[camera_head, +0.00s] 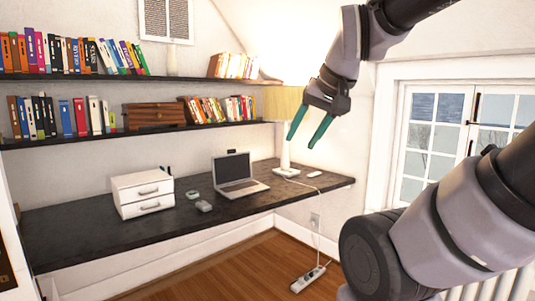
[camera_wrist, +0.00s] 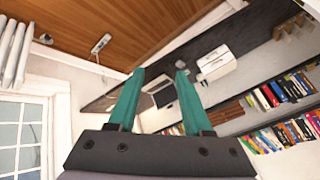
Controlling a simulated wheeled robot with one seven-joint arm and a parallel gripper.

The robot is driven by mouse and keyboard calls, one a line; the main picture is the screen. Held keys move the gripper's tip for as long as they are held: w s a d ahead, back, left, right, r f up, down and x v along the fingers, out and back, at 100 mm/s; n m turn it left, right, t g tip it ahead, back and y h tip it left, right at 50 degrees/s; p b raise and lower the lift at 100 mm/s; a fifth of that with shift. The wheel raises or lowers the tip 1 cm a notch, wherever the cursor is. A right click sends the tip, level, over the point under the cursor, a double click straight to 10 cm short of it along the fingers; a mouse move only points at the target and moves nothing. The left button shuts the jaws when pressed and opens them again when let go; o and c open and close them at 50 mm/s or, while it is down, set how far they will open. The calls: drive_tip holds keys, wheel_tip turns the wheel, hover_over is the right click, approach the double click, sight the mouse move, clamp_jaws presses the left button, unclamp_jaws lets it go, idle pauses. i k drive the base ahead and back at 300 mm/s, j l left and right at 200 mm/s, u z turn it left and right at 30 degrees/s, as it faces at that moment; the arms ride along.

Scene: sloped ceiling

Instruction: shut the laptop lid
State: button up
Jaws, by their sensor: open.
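The laptop (camera_head: 236,172) stands open on the dark desk (camera_head: 90,222), its lid raised and its screen dark. In the wrist view the laptop (camera_wrist: 163,97) shows small, between and beyond the fingers. My gripper (camera_head: 308,137) has two green fingers spread apart with nothing between them. It hangs in the air to the right of the laptop, in front of the lamp, and is apart from both. The wrist view also shows my gripper (camera_wrist: 160,75) open and empty.
A white drawer box (camera_head: 142,194) and small items stand left of the laptop. Bookshelves (camera_head: 160,129) hang above the desk. A power strip (camera_head: 307,279) lies on the wooden floor. A window (camera_head: 440,130) is at the right.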

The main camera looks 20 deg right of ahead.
sight(233, 167)
drive_tip(key=i+l, duration=0.2)
drive_tip(key=i, duration=0.3)
drive_tip(key=i+l+u, duration=0.1)
drive_tip(key=i, duration=0.45)
drive_tip(key=i+l, duration=0.3)
drive_tip(key=i, duration=0.2)
drive_tip(key=i+l+u, duration=0.1)
drive_tip(key=i, duration=0.45)
drive_tip(key=i+l, duration=0.35)
drive_tip(key=i, duration=0.15)
drive_tip(key=u, duration=0.05)
